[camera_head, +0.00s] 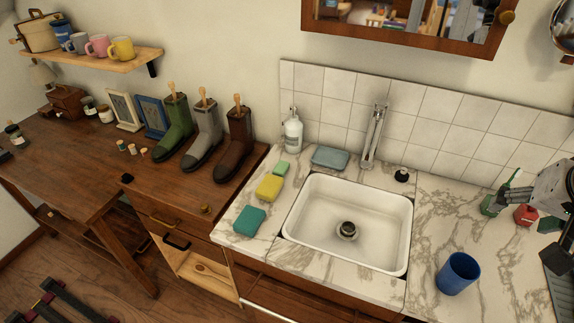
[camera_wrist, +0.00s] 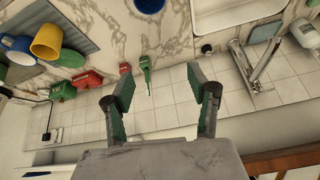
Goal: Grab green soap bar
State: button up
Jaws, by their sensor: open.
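A small light green soap bar (camera_head: 281,168) lies on the marble counter left of the sink, behind a yellow bar (camera_head: 269,187). A larger teal bar (camera_head: 250,220) lies nearer the counter's front edge. I cannot make out the green soap bar in the wrist view. My gripper (camera_wrist: 158,88) is open and empty, with green pads on its fingers. In the head view, my gripper is partly visible at the right edge, across the sink from the soap bar and well apart from it.
The white sink (camera_head: 304,240) and its tall faucet (camera_head: 373,135) lie between. A soap dispenser (camera_head: 293,131) and a blue-grey item (camera_head: 330,157) stand near the green bar. A blue cup (camera_head: 458,273), a red item (camera_head: 525,215) and a green item (camera_head: 490,205) are on the right counter.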

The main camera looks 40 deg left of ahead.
jog(key=w+a+r+g, duration=0.1)
jog(key=w+a, duration=0.8)
jog(key=a, duration=0.4)
jog(key=n+g, duration=0.2)
jog(key=g, duration=0.1)
send_over(281, 166)
jog(key=d, duration=0.1)
jog(key=shift+h, duration=0.3)
jog(key=f, duration=2.3)
jog(key=shift+s+f, duration=0.25)
jog(key=shift+f, duration=0.05)
jog(key=shift+w+a+f+p, duration=0.1)
jog(key=shift+a+f, duration=0.05)
jog(key=shift+f, duration=0.7)
jog(key=shift+w+a+f+p, duration=0.1)
jog(key=shift+a+f, duration=0.05)
jog(key=shift+f, duration=0.75)
jog(key=shift+a+f+p, duration=0.1)
jog(key=shift+a+f, duration=0.05)
jog(key=shift+f, duration=0.7)
